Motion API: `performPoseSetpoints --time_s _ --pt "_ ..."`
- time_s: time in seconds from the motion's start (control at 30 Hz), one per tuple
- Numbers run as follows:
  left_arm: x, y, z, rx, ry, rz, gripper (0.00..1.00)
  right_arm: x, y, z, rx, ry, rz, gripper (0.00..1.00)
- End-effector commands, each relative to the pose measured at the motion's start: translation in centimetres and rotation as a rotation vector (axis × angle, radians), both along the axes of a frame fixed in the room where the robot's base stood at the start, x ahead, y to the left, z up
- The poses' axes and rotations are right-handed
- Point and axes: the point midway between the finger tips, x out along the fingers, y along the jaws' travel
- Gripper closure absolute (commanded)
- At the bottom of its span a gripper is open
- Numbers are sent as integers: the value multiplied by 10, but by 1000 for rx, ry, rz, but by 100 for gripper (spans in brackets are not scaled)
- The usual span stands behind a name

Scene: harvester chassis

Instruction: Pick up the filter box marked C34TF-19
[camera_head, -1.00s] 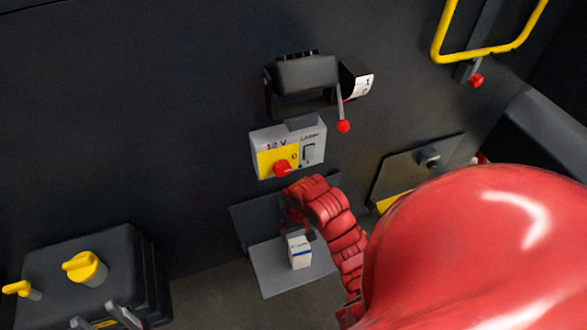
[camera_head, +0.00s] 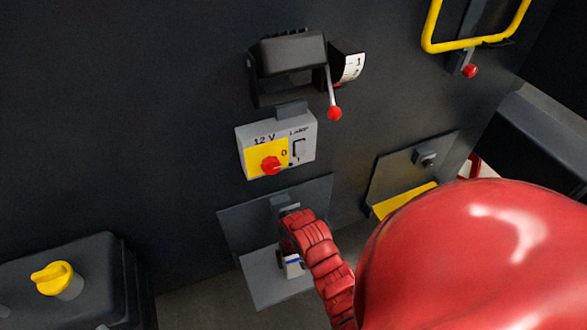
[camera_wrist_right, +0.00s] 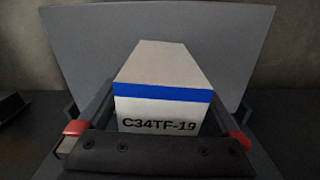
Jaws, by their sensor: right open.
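The filter box (camera_wrist_right: 162,68) is white with a blue band, and its near face reads C34TF-19 in the right wrist view. It stands on a grey shelf (camera_head: 262,284) low on the dark wall. In the head view only a small part of the box (camera_head: 294,268) shows behind my red right arm. My right gripper (camera_wrist_right: 158,105) is open, with one finger on each side of the box. Small gaps seem to show beside the box, but contact is hard to judge. My left gripper is in no view.
Above the shelf are a 12 V lamp switch box (camera_head: 305,128) with a red knob and a black unit with a red-tipped lever (camera_head: 334,112). A black case with a yellow cap (camera_head: 52,278) stands at lower left. A second plate (camera_head: 405,170) is to the right.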

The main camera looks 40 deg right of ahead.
Motion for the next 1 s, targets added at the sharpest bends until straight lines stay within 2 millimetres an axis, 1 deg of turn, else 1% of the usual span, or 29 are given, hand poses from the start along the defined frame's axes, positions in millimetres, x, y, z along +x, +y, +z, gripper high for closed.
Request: performPoseSetpoints --time_s 0.1,0.2,0.47,0.5,0.57,0.7,0.77,0.8,0.97,1.0 --pt "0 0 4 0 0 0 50 0 0 -12 1 2 0 0" --pt "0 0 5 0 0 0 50 1 0 -18 -1 -2 1 0" --pt "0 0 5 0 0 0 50 1 0 -21 0 -4 2 0" --pt "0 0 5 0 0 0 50 1 0 -21 -1 -4 1 4" --pt "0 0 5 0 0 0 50 1 0 -21 -1 -4 1 14" --pt "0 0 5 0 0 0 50 1 0 -21 -1 -4 1 40" --pt "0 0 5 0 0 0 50 1 0 -21 -1 -3 1 50" --pt "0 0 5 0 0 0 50 1 0 -21 -1 -3 1 58" --pt "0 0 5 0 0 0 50 1 0 -21 -1 -3 1 86" --pt "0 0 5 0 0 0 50 1 0 -21 -1 -3 1 94"
